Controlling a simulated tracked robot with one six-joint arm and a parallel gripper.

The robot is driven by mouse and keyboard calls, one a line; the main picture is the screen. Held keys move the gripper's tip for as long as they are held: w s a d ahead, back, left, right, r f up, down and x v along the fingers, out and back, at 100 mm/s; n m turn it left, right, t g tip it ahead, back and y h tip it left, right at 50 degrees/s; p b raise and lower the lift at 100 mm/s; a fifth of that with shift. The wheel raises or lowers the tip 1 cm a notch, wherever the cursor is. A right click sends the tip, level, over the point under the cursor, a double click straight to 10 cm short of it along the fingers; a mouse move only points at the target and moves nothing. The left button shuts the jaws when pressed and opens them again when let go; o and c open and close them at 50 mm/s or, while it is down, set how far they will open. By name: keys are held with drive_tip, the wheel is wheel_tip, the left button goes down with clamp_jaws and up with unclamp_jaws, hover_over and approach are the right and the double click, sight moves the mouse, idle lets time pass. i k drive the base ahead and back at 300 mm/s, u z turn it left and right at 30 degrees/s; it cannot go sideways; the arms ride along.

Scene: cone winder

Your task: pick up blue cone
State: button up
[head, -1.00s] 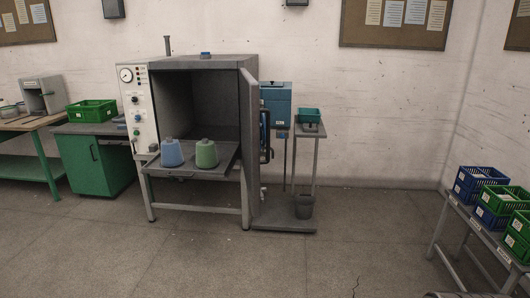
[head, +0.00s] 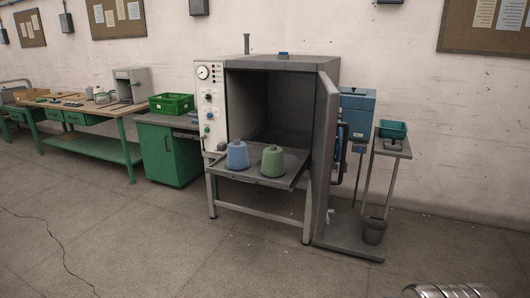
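The blue cone (head: 237,155) stands upright on the pulled-out grey tray (head: 222,169) at the front of the open grey chamber (head: 290,64). A green cone (head: 273,161) stands upright just to its right on the same tray. A narrow gap shows between the two cones. My gripper does not show in the head view. A shiny ribbed metal part at the bottom right edge seems to be part of my arm. Nothing touches the blue cone except the tray under it.
The chamber door (head: 324,150) stands open to the right of the tray. A black bucket (head: 374,231) and a small stand (head: 393,147) are right of it. A green cabinet (head: 166,155) and workbench (head: 95,108) are left. The floor in front is clear.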

sight(237, 157)
drive_tip(key=u, duration=0.35)
drive_tip(key=i, duration=0.8)
drive_tip(key=u, duration=0.4)
drive_tip(key=i, duration=0.95)
drive_tip(key=u, duration=0.3)
drive_tip(key=i, duration=2)
drive_tip(key=u, duration=0.05)
